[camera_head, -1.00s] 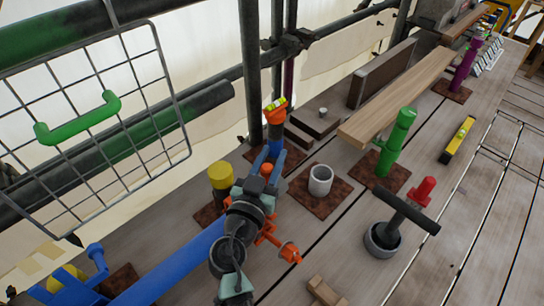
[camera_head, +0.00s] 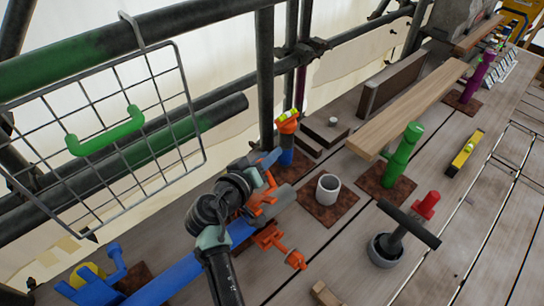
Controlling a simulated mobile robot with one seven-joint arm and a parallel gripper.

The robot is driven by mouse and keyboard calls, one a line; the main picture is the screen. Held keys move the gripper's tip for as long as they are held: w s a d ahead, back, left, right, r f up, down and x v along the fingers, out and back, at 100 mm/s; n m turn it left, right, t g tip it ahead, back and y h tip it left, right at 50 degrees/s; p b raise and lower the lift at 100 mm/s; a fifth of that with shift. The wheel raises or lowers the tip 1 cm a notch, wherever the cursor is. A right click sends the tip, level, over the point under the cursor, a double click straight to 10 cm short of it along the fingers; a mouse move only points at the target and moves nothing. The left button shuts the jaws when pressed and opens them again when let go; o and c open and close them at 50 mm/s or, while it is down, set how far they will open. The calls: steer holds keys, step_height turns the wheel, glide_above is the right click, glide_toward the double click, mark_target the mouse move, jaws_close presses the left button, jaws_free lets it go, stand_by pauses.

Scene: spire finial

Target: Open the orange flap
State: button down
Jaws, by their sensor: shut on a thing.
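An orange clamp sits at the grey end (camera_head: 281,198) of a long blue pipe (camera_head: 165,286). Its orange flap (camera_head: 262,204) stands on the upper side of the pipe, close against my gripper (camera_head: 264,188). Another orange part with a round knob (camera_head: 294,260) sticks out on the near side of the pipe. My gripper comes in from the left and is shut on the orange flap. The wrist hides part of the flap and the exact contact.
A white cup-like socket (camera_head: 328,188) on a rusty plate stands right of the clamp. A blue post with an orange top (camera_head: 288,122) stands behind. A green post (camera_head: 402,155) and black T-handled tool (camera_head: 400,235) stand right. A wire basket (camera_head: 105,140) hangs left.

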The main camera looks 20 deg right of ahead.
steer(key=shift+w+a+f+n+g, duration=0.2)
steer(key=shift+w+f+n+g, duration=0.05)
steer(key=shift+w+n+g, duration=0.3)
steer(key=c, duration=0.6)
jaws_free()
steer(key=shift+s+a, duration=0.1)
steer(key=b+v, duration=0.1)
steer(key=v, duration=1.1)
steer(key=shift+s+a+b, duration=0.25)
steer(key=shift+a+b, duration=0.1)
steer(key=shift+b, duration=0.05)
